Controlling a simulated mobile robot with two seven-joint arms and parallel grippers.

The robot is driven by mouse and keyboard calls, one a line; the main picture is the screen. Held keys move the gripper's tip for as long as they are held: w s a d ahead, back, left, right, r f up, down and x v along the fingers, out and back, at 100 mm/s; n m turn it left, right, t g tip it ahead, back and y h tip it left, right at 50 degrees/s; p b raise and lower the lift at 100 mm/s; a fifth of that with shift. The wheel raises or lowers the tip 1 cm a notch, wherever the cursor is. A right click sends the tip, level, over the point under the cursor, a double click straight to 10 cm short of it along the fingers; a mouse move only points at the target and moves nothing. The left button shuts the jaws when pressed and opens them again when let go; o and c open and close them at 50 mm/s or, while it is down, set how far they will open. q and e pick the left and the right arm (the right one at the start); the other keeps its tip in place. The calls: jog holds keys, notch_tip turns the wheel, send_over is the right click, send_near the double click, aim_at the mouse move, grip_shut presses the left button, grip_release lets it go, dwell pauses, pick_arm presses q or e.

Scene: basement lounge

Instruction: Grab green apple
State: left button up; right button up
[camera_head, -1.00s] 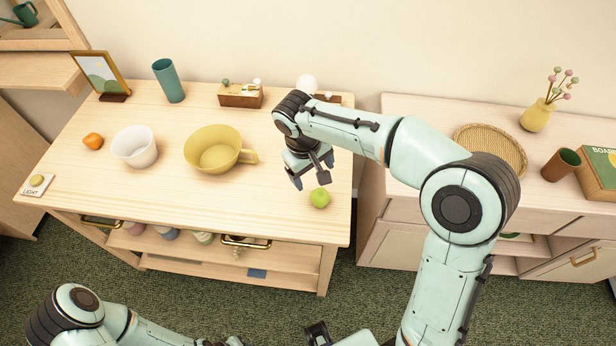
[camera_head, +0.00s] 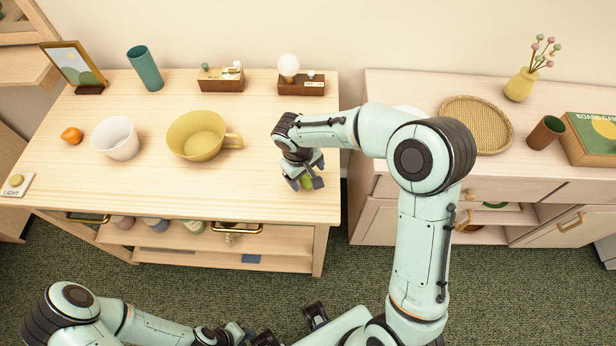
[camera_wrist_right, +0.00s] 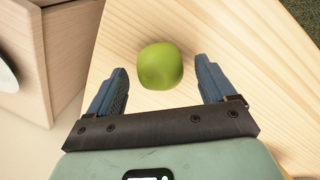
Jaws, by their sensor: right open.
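The green apple (camera_wrist_right: 160,66) lies on the wooden table top. In the right wrist view it sits just beyond and between the tips of my right gripper (camera_wrist_right: 161,82), which is open with nothing held. In the head view the right gripper (camera_head: 306,184) is over the apple (camera_head: 306,182), which is mostly hidden by the fingers. My left gripper (camera_head: 240,335) is low at the bottom of the head view, away from the table, and its jaws are not clear.
The table (camera_head: 255,190) also holds a yellow pot (camera_head: 198,137), a white bowl (camera_head: 116,138), an orange fruit (camera_head: 72,136) and a lamp (camera_head: 289,68) at the back. A gap separates it from the right cabinet (camera_head: 400,88).

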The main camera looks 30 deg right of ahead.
jog(key=shift+d+f, duration=0.15)
jog(key=shift+f, duration=0.4)
jog(key=c, duration=1.2)
jog(key=shift+o, duration=0.2)
jog(key=shift+r, duration=0.1)
